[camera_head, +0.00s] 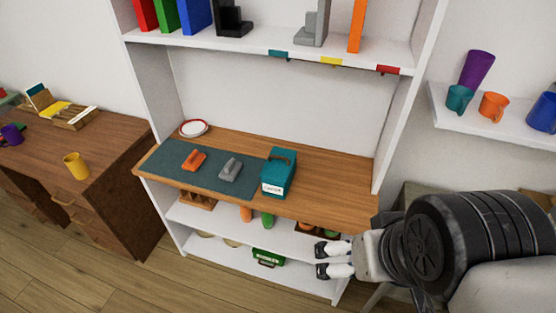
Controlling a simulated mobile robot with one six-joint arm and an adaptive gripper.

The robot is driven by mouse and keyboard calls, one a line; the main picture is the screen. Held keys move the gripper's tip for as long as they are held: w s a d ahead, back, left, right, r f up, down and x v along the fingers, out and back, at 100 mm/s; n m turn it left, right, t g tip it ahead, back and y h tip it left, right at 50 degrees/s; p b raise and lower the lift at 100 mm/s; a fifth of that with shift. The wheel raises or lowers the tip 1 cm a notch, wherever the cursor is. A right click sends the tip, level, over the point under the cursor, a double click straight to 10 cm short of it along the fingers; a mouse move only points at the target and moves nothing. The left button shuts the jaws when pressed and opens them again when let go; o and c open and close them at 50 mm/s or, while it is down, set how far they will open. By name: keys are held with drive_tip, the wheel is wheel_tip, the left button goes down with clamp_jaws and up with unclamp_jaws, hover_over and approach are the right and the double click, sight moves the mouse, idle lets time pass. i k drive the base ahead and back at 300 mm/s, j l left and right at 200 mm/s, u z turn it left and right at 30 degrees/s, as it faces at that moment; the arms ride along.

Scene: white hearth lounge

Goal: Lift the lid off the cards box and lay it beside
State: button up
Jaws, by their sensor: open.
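The cards box (273,187) is a teal box with a white label on its front. It stands upright on the wooden shelf top, at the right edge of a dark mat. Its teal lid (282,156) appears to be on top of it; the seam is too small to make out. My gripper (319,260) is open and empty, to the lower right of the box. It is in front of the shelf unit, below the level of the wooden top and well apart from the box.
On the dark mat (222,195) lie an orange object (194,160) and a grey object (231,169), left of the box. A plate (193,128) lies behind them. The wooden top (335,190) is clear right of the box. A shelf (270,44) with books hangs above.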

sight(277, 166)
drive_tip(key=i+j+z, duration=1.1)
drive_tip(key=k, duration=0.1)
